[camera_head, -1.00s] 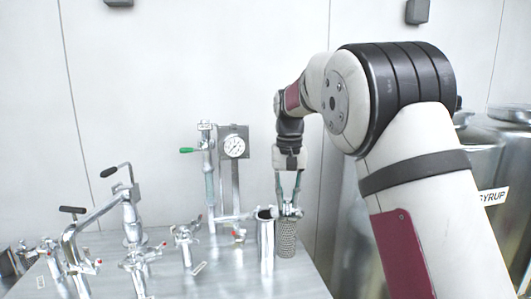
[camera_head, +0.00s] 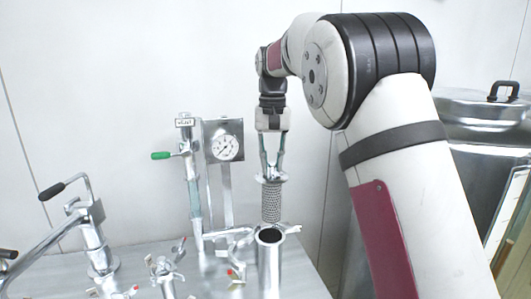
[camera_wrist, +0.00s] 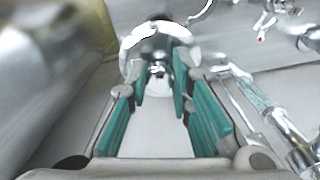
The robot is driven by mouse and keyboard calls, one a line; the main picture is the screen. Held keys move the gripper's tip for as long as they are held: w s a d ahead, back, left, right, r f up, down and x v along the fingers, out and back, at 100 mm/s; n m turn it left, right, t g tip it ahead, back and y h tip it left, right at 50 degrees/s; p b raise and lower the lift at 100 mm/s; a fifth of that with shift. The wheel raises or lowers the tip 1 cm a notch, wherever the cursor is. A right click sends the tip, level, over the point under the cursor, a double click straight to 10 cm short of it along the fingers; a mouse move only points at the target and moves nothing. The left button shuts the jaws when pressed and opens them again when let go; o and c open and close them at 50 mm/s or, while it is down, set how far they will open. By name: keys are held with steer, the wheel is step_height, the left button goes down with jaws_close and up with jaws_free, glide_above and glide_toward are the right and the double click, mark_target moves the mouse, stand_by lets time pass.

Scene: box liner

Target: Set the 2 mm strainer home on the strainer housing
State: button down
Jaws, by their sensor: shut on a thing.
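The strainer (camera_head: 271,204), a metal mesh cylinder with a solid top collar, hangs upright from my gripper (camera_head: 271,174). My gripper is shut on its top. The strainer housing (camera_head: 270,268) is an upright, shiny metal tube with a dark open mouth. The strainer's lower end is just above that mouth and roughly in line with it in the head view; whether it is centred in depth I cannot tell. In the wrist view, my gripper (camera_wrist: 158,85) shows teal finger pads around the strainer's bright top (camera_wrist: 158,70). The mesh is hidden there.
A pressure gauge (camera_head: 225,148) and a valve with a green handle (camera_head: 162,155) stand left of the housing. A black-handled lever fitting (camera_head: 95,235) is further left. Small clamps lie on the metal bench (camera_head: 132,257). A large steel vessel (camera_head: 485,135) stands right behind my arm.

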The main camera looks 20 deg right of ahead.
steer(key=shift+w, duration=0.4)
glide_toward(270, 222)
steer(key=shift+w+d+f+p, duration=0.15)
steer(key=shift+w+d+p, duration=0.1)
steer(key=shift+w, duration=0.5)
steer(key=shift+w+d+f+p, duration=0.1)
steer(key=shift+w+d+p, duration=0.15)
steer(key=shift+w, duration=0.45)
steer(key=shift+f+b, duration=0.5)
steer(key=shift+f, duration=5.2)
steer(key=shift+f, duration=0.25)
steer(key=c, duration=1.4)
jaws_free()
steer(key=shift+o, duration=0.2)
steer(key=shift+f, duration=0.1)
